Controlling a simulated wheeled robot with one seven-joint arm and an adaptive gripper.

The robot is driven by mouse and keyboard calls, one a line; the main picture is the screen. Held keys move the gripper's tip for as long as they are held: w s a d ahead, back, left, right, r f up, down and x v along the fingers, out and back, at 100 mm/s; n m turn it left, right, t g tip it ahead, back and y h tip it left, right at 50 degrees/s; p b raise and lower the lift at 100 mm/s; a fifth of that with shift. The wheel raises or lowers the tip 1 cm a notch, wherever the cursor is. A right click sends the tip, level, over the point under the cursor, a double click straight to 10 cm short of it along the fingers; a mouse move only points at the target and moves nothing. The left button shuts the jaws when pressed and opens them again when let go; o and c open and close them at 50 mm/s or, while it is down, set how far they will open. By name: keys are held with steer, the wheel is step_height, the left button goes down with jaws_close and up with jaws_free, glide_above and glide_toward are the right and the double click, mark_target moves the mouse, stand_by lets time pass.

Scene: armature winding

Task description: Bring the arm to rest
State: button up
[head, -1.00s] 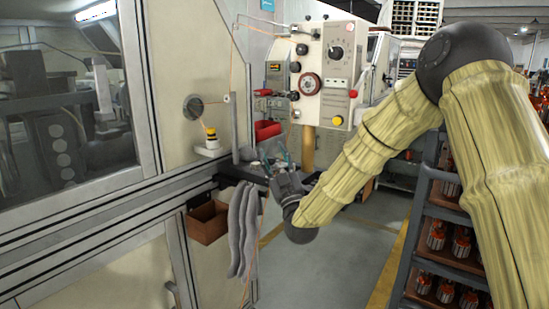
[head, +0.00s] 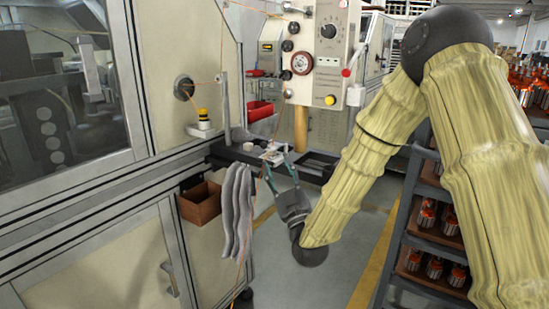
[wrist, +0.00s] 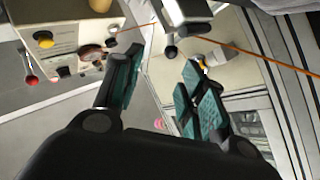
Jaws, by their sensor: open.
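My gripper (head: 281,168) is open in the head view, in front of the black shelf on the machine's side. Its fingers point up towards a small light-coloured piece (head: 272,153) at the shelf; I cannot tell whether they touch it. In the wrist view my gripper (wrist: 160,85) shows two teal-padded fingers spread apart with nothing held between them. My arm is in a yellowish ribbed cover and reaches down from the upper right.
Grey gloves (head: 236,212) hang below the shelf beside a brown bin (head: 200,202). A control box (head: 322,50) with knobs stands behind. A rack (head: 408,232) of armatures is at right. The floor with a yellow line (head: 373,262) is clear.

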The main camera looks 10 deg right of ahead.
steer(key=shift+s+d+f, duration=0.15)
steer(key=shift+s+f, duration=0.1)
steer(key=shift+s, duration=0.15)
steer(key=s+f+m+g+h+p, duration=0.1)
steer(key=s+f+g, duration=0.2)
steer(key=f, duration=0.6)
steer(key=s+f+m+g+p, duration=0.15)
steer(key=f+g, duration=0.25)
steer(key=f, duration=0.6)
steer(key=s+f+g+h+p, duration=0.1)
steer(key=s+f+g+p, duration=0.2)
steer(key=f, duration=0.6)
steer(key=s+d+f+m+g+h+p, duration=0.15)
steer(key=s+f+g, duration=0.25)
steer(key=s+f, duration=0.55)
steer(key=s+d+f+m+g+h+p, duration=0.15)
steer(key=s+f+g, duration=0.4)
steer(key=s, duration=0.65)
steer(key=s+d+f+m+g, duration=0.1)
steer(key=s+g, duration=0.1)
steer(key=s, duration=0.7)
steer(key=s+d+f+m+g+p, duration=0.1)
steer(key=s+d+f+g, duration=0.1)
steer(key=s, duration=0.6)
steer(key=shift+s+d+f+g, duration=0.15)
steer(key=shift+s+g, duration=0.2)
